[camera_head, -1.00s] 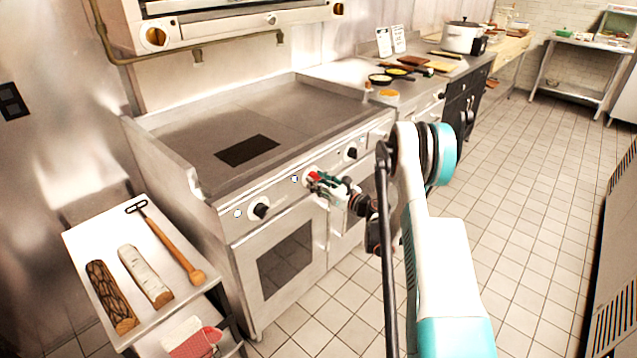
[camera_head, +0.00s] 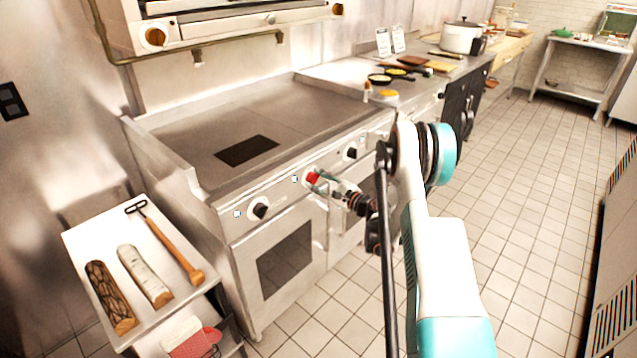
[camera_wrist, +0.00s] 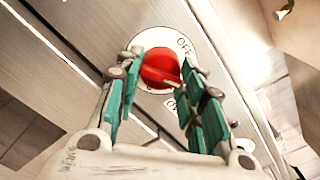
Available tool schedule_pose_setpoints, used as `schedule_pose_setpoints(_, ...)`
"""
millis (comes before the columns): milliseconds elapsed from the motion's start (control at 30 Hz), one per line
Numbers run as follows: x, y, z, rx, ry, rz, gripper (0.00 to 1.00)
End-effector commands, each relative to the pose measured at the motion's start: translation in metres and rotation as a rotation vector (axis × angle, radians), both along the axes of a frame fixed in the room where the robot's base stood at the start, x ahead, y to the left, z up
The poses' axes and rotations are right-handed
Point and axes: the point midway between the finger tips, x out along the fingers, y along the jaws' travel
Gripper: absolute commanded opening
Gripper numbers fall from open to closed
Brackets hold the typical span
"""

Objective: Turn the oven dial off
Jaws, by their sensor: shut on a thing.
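The red oven dial (camera_head: 313,177) sits on the front panel of the steel range (camera_head: 290,240). In the wrist view the red dial (camera_wrist: 157,66) is on a white round plate with OFF lettered at its upper right and ON below. A pale mark shows at the knob's lower right; I cannot tell exactly where it points. My gripper (camera_head: 321,182) reaches the dial from the front right. In the wrist view the teal fingers of my gripper (camera_wrist: 160,68) are on either side of the knob, shut on it. The fingers hide part of the plate.
A black-knobbed dial (camera_head: 260,209) is to the left and another (camera_head: 352,152) to the right. A side shelf (camera_head: 85,245) at lower left bears logs and a wooden-handled tool. Pans and a pot (camera_head: 460,37) stand on the far counter. The tiled floor at right is clear.

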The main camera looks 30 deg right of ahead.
Motion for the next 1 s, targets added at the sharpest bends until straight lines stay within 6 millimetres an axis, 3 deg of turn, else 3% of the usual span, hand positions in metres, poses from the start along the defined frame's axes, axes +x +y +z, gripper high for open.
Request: schedule_pose_setpoints(1000, -0.0001, -0.0002, 0.0011, -0.857, -0.311, 0.002, 0.12)
